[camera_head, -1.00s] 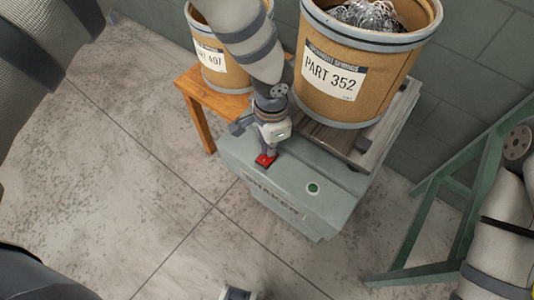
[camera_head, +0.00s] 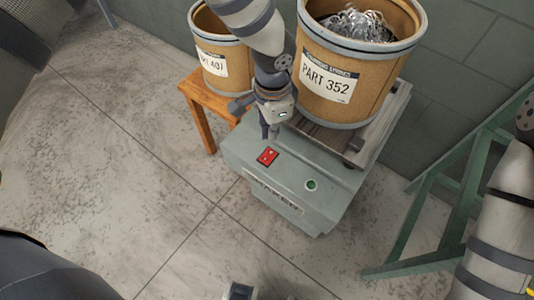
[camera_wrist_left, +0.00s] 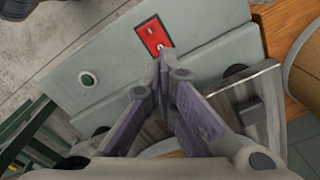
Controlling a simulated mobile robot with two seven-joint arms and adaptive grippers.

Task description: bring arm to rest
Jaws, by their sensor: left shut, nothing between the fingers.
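My left gripper (camera_head: 270,132) is shut and empty. It hangs just above and behind the red rocker switch (camera_head: 267,156) on top of the grey-green shaker machine (camera_head: 325,215), apart from it in the head view. In the left wrist view the closed fingertips (camera_wrist_left: 162,58) show just below the red switch (camera_wrist_left: 153,36), and the machine top (camera_wrist_left: 100,55) lies beyond them. A green round button (camera_head: 311,185) sits on the same top and also shows in the wrist view (camera_wrist_left: 88,78).
A barrel marked PART 352 (camera_head: 350,95), filled with metal springs, stands on the machine's rear platform. A second barrel (camera_head: 222,85) stands on a wooden stool (camera_head: 203,125). A green metal frame (camera_head: 425,225) stands at right. The floor (camera_head: 110,200) at left is clear.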

